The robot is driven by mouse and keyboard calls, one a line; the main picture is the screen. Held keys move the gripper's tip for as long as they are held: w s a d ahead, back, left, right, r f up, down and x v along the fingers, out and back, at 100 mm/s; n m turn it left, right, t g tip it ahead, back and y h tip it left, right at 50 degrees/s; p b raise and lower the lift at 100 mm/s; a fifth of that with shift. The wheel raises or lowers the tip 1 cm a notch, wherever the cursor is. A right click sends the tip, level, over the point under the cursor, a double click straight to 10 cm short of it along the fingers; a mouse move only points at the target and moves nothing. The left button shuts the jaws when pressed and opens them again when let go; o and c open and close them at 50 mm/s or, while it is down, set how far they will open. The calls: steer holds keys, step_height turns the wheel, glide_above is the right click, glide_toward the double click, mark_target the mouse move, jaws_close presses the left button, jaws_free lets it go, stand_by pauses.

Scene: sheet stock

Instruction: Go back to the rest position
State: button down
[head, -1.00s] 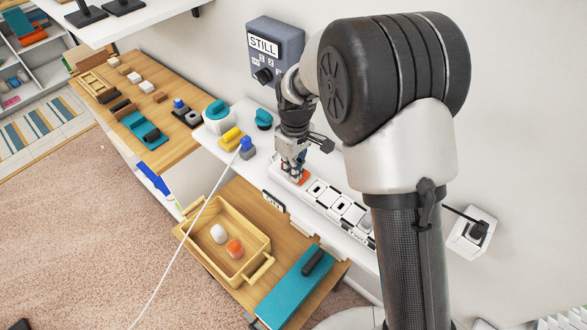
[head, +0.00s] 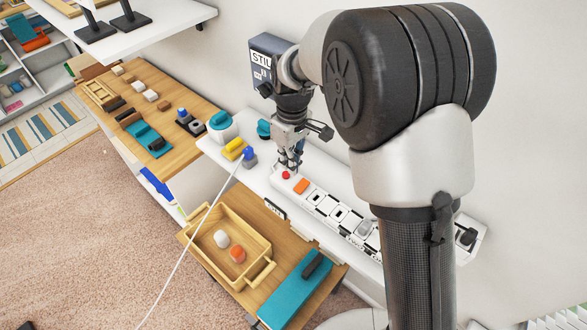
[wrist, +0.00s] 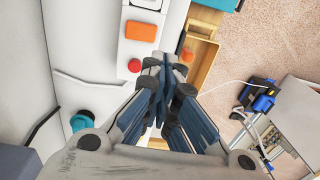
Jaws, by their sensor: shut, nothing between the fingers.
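A red button (head: 286,175) and an orange switch (head: 302,186) are on the strip's left end, and both show in the wrist view, the red button (wrist: 135,66) close beside the fingertips. The gripper appears apart from the strip, though the exact height is hard to tell.
A blue-and-grey plug (head: 249,158) with a white cord, a yellow block (head: 234,149) and a teal-topped pot (head: 221,126) stand left on the shelf. The grey STILL box (head: 265,65) is on the wall behind my arm. A wooden tray (head: 255,240) with two eggs-shaped items lies below.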

steer(key=r, duration=0.5)
steer(key=shift+s+a+p, duration=0.25)
steer(key=shift+p, duration=0.1)
steer(key=s+d+r+m+t+b, duration=0.2)
steer(key=s+d+r+m+b, duration=0.15)
steer(key=s+d, duration=0.4)
steer(key=s+d+r+m+t+b, duration=0.2)
steer(key=s+d+r+m, duration=0.25)
steer(key=s+d, duration=0.35)
steer(key=s+d+f+m+t+b, duration=0.1)
steer(key=s+d+f+m, duration=0.1)
steer(key=s, duration=0.7)
steer(key=shift+s+f+b, duration=0.2)
steer(key=shift+f+b, duration=0.15)
steer(key=shift+f, duration=0.4)
steer(key=c, duration=2.3)
jaws_free()
